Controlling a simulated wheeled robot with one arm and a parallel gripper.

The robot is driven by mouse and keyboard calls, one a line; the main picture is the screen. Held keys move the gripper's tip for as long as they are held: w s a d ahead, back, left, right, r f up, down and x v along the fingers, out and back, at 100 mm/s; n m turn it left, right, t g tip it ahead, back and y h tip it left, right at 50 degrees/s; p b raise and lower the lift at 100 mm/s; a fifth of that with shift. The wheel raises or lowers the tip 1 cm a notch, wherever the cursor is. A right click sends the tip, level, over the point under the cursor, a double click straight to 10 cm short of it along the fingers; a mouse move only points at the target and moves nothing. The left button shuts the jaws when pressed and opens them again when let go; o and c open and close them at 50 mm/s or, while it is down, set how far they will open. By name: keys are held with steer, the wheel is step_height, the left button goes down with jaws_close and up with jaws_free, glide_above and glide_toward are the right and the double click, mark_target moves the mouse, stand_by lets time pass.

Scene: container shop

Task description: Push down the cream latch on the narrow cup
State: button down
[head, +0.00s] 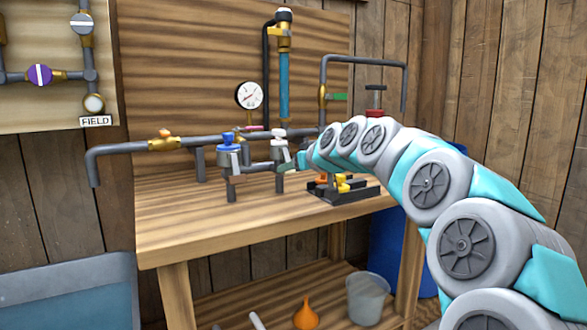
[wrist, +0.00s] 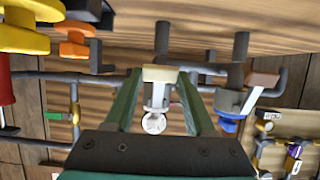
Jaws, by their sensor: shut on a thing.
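The narrow cup (head: 279,149) is a slim grey fitting with a pale top, on the pipework above the bench. In the wrist view, its cream latch (wrist: 160,73) shows between the green fingertips, above a pale round end (wrist: 154,124). My gripper (wrist: 160,76) reaches in from the right in the head view and is shut on the cream latch. In the head view the fingers partly cover the cup's lower side. How far the latch is tilted is not clear.
A similar cup with a blue top (head: 229,143) stands close to the left. A black block with yellow and orange parts (head: 345,190) lies at the right. A gauge (head: 249,95) and pipes rise behind. The bench's left front (head: 170,215) is clear.

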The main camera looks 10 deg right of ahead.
steer(key=f+t+b, duration=0.1)
steer(key=b, duration=0.2)
steer(key=shift+w+a+f+b, duration=0.1)
steer(key=shift+w+f+b, duration=0.05)
steer(key=shift+b, duration=0.2)
steer(key=t+b, duration=0.1)
steer(key=b, duration=0.1)
steer(key=shift+w+y+b, duration=0.25)
steer(key=shift+y+b, duration=0.1)
steer(key=shift+y, duration=0.05)
steer(key=shift+r, duration=0.25)
steer(key=shift+c, duration=1.2)
jaws_free()
steer(key=shift+s, duration=0.1)
steer(key=v, duration=0.7)
steer(key=shift+s, duration=0.3)
